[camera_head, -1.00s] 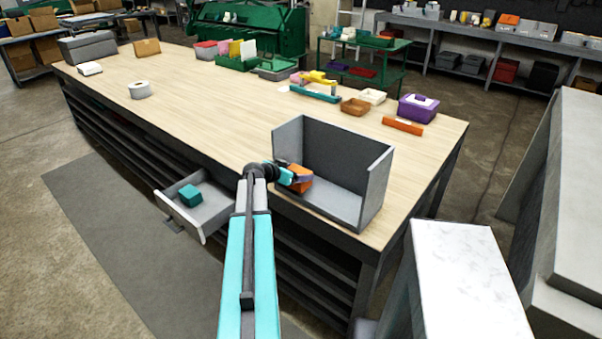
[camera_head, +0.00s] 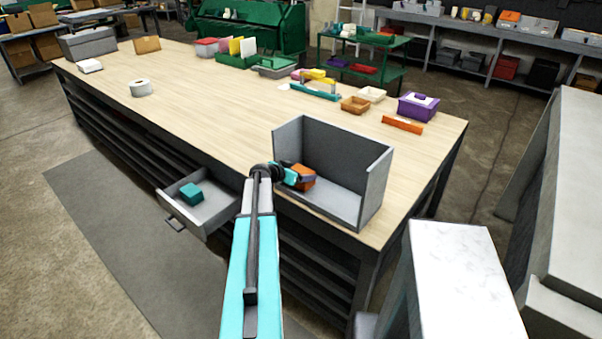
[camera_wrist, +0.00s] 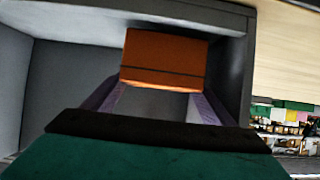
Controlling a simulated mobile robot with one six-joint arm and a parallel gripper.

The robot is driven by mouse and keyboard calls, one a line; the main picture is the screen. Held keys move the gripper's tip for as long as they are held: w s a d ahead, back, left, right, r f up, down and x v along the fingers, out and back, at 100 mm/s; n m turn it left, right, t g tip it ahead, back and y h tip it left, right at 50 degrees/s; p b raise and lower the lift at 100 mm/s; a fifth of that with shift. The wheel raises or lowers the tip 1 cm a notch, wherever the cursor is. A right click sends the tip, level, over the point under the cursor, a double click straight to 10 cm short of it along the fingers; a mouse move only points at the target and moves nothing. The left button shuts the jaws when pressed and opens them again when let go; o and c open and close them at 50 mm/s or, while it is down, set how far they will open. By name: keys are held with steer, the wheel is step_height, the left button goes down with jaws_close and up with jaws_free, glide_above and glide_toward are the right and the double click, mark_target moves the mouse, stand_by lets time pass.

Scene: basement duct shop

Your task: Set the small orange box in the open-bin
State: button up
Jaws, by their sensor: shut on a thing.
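The small orange box (camera_head: 302,176) is at the left part of the grey open-bin (camera_head: 347,165), which stands on the near right of the workbench with its open side toward me. My gripper (camera_head: 298,180) reaches in through the open side and is shut on the orange box. In the wrist view, the orange box (camera_wrist: 165,59) sits between the two fingers (camera_wrist: 158,100), with grey walls of the open-bin (camera_wrist: 65,82) around it. Whether the box touches the bin floor cannot be told.
An open drawer (camera_head: 212,212) with a teal box (camera_head: 190,194) juts from the bench's front, left of my arm. An orange bar (camera_head: 402,124) and a purple box (camera_head: 418,106) lie behind the bin. The bench (camera_head: 190,115) left of the bin is largely clear.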

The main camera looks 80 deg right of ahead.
steer(key=shift+f+p, duration=0.3)
steer(key=shift+f, duration=0.55)
steer(key=shift+f, duration=0.1)
steer(key=o, duration=0.9)
steer(key=shift+a, duration=0.1)
steer(key=shift+b+v, duration=2.1)
steer(key=shift+v, duration=3.9)
